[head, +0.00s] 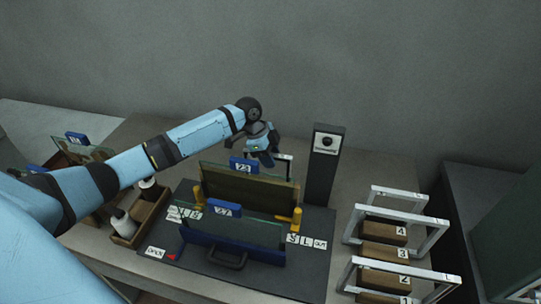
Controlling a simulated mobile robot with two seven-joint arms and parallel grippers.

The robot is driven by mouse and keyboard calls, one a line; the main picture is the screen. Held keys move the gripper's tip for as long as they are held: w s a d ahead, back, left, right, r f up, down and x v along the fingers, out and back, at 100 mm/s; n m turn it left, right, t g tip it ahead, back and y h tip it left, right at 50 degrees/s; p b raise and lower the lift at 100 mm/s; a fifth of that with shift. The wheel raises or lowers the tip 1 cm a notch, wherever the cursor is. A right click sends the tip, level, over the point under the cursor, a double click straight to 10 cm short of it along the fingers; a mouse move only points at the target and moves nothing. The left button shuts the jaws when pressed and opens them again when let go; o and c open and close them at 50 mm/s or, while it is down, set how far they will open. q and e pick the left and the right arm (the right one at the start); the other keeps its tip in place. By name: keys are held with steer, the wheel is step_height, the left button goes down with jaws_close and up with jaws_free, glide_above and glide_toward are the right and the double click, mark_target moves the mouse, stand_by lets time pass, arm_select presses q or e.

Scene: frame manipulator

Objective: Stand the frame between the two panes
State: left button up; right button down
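Two upright panes stand in a dark station (305,268). The rear pane (262,188) looks brown through its glass and carries a blue tag. The front pane (242,229) is greenish glass, also blue-tagged, behind a blue bar with a black handle. A gap lies between them. My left gripper (264,156) is just behind the rear pane's top edge, pointing down. My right gripper is not in view.
A dark post (322,178) rises behind the station's right side. A wooden box (145,222) with white bottles is at left, near other tagged panes (82,147). Yellow posts flank the station's panes.

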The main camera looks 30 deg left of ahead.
arm_select(q)
steer(key=b+v, duration=0.1)
steer(key=v, duration=1)
steer(key=shift+r, duration=0.1)
steer(key=shift+o, duration=0.5)
steer(key=shift+r, duration=0.3)
steer(key=d+r+g+y+p, duration=0.1)
steer(key=d+r+y, duration=0.2)
steer(key=r+y, duration=0.1)
steer(key=f, duration=0.3)
steer(key=f+p, duration=0.1)
steer(key=f, duration=0.3)
steer(key=shift+w+f, duration=0.2)
steer(key=shift+f, duration=0.1)
steer(key=shift+w+f+p, duration=0.15)
steer(key=shift+f+p, duration=0.15)
steer(key=shift+f, duration=1.05)
steer(key=shift+w+f+p, duration=0.15)
steer(key=shift+f+p, duration=0.15)
steer(key=shift+f, duration=1.05)
jaws_close()
